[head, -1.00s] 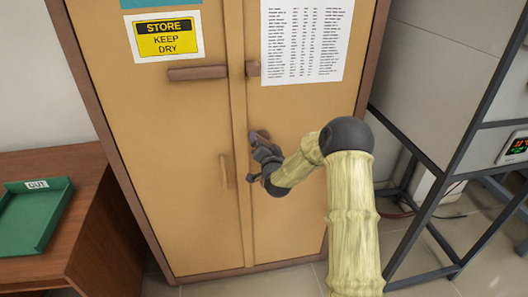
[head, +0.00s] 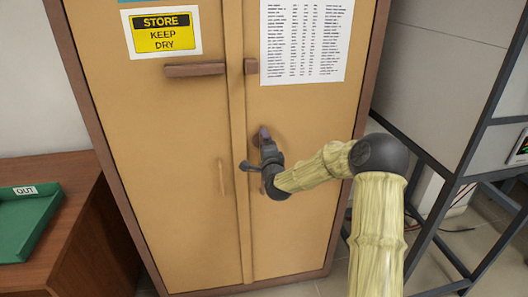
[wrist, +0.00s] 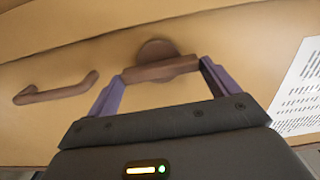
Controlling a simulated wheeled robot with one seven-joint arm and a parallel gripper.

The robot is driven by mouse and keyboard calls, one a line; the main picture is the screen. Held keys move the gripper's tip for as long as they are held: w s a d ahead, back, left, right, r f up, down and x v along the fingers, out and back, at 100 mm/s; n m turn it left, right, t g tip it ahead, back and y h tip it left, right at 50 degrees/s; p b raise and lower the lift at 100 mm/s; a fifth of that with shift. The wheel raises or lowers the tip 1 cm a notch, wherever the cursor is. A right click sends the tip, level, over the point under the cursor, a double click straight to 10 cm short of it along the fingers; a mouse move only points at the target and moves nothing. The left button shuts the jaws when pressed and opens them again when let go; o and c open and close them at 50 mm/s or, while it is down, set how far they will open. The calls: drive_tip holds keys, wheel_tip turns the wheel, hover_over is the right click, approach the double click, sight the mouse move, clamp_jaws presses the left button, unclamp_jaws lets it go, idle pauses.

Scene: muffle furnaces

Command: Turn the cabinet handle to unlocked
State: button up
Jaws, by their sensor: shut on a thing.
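The cabinet (head: 185,230) is tan with brown edging and two shut doors. Its brown turn handle (wrist: 160,68) is a short bar on a round base (wrist: 157,48). In the wrist view the bar lies between the purple fingers of my gripper (wrist: 161,72), one at each end, and my gripper is shut on it. In the head view my gripper (head: 264,138) is at the right door near the seam and hides most of the handle. The bar runs roughly along the same line as the pull handle (wrist: 56,88).
A printed sheet (head: 303,40) hangs above my gripper. A dark metal frame (head: 470,150) stands right; a desk with a green tray (head: 30,225) stands left.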

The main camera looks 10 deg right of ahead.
drive_tip(key=shift+m, duration=0.3)
drive_tip(key=o, duration=0.8)
drive_tip(key=s+b, duration=0.1)
drive_tip(key=s, duration=1.6)
drive_tip(key=shift+s, duration=0.2)
